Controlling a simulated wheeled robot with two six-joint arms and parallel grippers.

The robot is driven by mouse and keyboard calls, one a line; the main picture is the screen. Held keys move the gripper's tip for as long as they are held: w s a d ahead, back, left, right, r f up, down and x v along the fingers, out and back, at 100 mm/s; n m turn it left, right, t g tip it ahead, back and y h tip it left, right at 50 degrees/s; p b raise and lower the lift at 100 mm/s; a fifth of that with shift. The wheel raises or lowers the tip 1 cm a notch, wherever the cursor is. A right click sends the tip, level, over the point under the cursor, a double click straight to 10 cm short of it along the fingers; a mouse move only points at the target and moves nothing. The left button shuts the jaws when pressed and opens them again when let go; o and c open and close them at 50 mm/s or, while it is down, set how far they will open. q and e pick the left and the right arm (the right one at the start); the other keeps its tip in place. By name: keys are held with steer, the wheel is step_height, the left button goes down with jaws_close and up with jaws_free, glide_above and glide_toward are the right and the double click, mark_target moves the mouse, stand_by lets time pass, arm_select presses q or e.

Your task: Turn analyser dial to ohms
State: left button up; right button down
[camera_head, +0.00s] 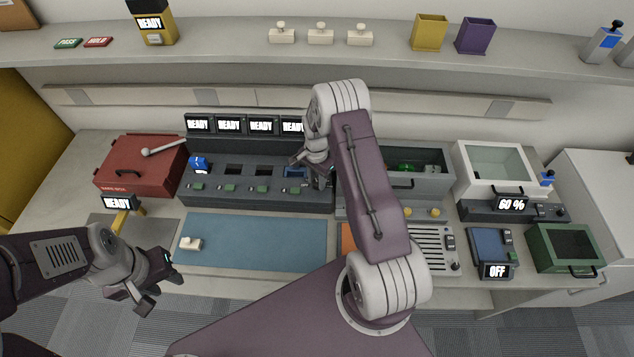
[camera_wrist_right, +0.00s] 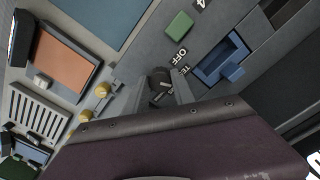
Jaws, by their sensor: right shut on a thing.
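The analyser dial (camera_wrist_right: 158,76) is a dark round knob in the right wrist view, with the printed words "OFF" and "TE..." beside it. My right gripper (camera_wrist_right: 168,90) is shut on the dial, its fingers at the knob. Its pointing mark is not readable, and no ohms mark shows. In the head view my right gripper (camera_head: 318,178) is at the right end of the grey charger bank (camera_head: 258,194), and the arm hides much of that spot. A blue bay (camera_wrist_right: 222,60) is next to the dial. My left gripper (camera_head: 162,284) is open and empty, low at the left.
Several "READY" displays (camera_head: 230,124) stand behind the bank. A blue mat (camera_head: 255,240) with a small white block (camera_head: 190,243) lies in front. Two yellow knobs (camera_wrist_right: 93,102) are close to the right gripper. A red box (camera_head: 138,168) stands left.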

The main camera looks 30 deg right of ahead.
mark_target(317, 181)
steer(key=m+b, duration=0.1)
steer(key=m, duration=0.3)
steer(key=shift+m, duration=0.7)
steer(key=c, duration=1.1)
jaws_free()
steer(key=shift+o, duration=0.2)
steer(key=shift+r+b, duration=0.35)
step_height(317, 181, up, 8)
steer(key=b, duration=0.1)
steer(key=shift+r+b, duration=0.25)
steer(key=shift+b, duration=0.05)
